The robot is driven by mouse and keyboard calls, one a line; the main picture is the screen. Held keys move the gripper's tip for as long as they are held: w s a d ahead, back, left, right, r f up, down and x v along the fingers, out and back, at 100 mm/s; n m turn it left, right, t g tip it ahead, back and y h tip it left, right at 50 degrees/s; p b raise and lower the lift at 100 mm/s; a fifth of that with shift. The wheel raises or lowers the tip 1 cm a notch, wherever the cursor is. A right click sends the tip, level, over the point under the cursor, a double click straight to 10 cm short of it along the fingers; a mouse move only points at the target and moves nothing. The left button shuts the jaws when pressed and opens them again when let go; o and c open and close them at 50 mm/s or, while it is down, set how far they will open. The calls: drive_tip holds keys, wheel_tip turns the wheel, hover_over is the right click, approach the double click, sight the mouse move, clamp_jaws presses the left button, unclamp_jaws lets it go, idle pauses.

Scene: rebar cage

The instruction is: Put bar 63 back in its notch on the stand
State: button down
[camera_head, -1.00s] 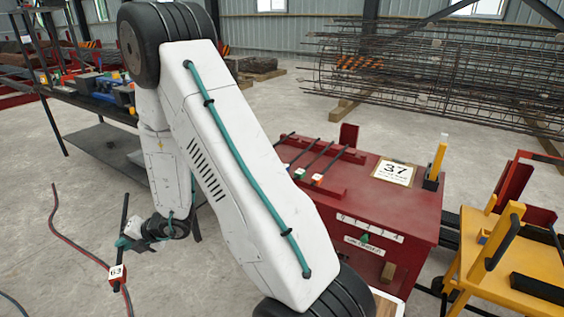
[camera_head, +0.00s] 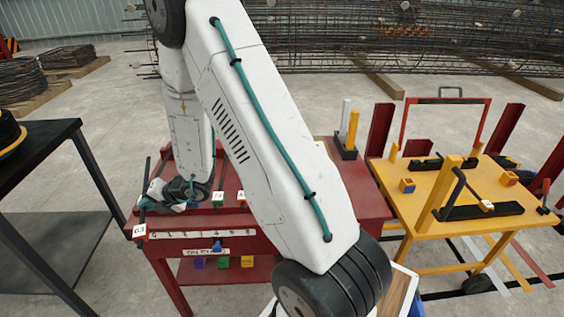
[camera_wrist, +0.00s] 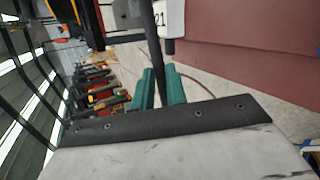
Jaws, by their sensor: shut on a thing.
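Bar 63 is a thin dark bar with a white tag (camera_head: 139,231) reading 63 at its near end. My gripper (camera_head: 147,204) is shut on it at the left edge of the red stand (camera_head: 368,192). In the wrist view the dark bar (camera_wrist: 154,58) runs between the teal fingertips (camera_wrist: 160,88). The stand has a white strip (camera_head: 205,234) of numbers along its front. Tagged bars (camera_head: 218,198) lie on the stand to the right of bar 63. My arm hides part of the stand, and I cannot make out the notch.
A dark table (camera_head: 45,145) stands at the left, close to the stand. A yellow trolley (camera_head: 455,218) stands at the right. Colored blocks (camera_head: 222,262) sit on the stand's lower shelf. Rebar cages (camera_head: 420,42) lie behind, with open floor before them.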

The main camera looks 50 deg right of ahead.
drive_tip(key=shift+m+t+h, duration=0.3)
drive_tip(key=shift+m+h, duration=0.1)
drive_tip(key=shift+h, duration=0.1)
drive_tip(key=d, duration=0.4)
drive_tip(key=s+d, duration=0.1)
drive_tip(key=d, duration=0.7)
drive_tip(key=shift+s+d+r, duration=0.25)
drive_tip(key=shift+s+r, duration=0.15)
drive_tip(key=s+d+r+m+h, duration=0.1)
drive_tip(key=s+d+m, duration=0.1)
drive_tip(key=s+d, duration=1.85)
drive_tip(key=s+d+h, duration=0.1)
drive_tip(key=s+d, duration=0.5)
drive_tip(key=s, duration=0.5)
drive_tip(key=shift+w+a+f, duration=0.5)
drive_tip(key=shift+w+f, duration=0.25)
drive_tip(key=shift+w, duration=1.75)
drive_tip(key=shift+w+a+f, duration=0.5)
drive_tip(key=shift+w+f, duration=0.2)
drive_tip(key=shift+w, duration=1.75)
drive_tip(key=shift+w+a+f, duration=0.5)
drive_tip(key=shift+w+f, duration=0.25)
drive_tip(key=shift+w, duration=1.75)
drive_tip(key=shift+f, duration=0.4)
